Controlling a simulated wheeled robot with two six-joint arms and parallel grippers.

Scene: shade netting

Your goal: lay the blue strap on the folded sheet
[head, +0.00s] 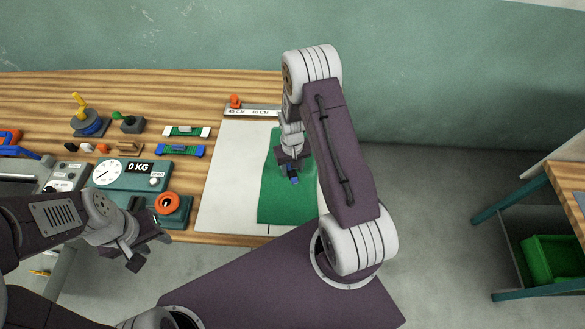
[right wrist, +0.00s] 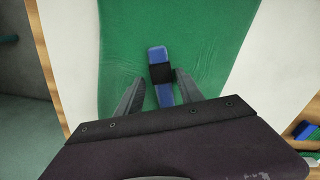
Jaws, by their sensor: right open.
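The folded sheet (head: 275,203) is green and lies flat on a white board; it also fills the middle of the right wrist view (right wrist: 205,30). The blue strap (right wrist: 157,54) has a black band around it and lies over the green sheet; its blue end (head: 294,181) shows below my right gripper in the head view. My right gripper (right wrist: 159,76) is open, with one finger on each side of the strap; the right finger is very near it, and I cannot tell whether they touch. My left gripper (head: 148,251) looks open and empty, in front of the table's edge.
The white board (head: 225,180) carries a ruler strip (head: 252,112) and an orange knob (head: 235,101). A scale (head: 132,175) and an orange ring (head: 168,204) stand left of it. A green bin (head: 550,260) sits far right.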

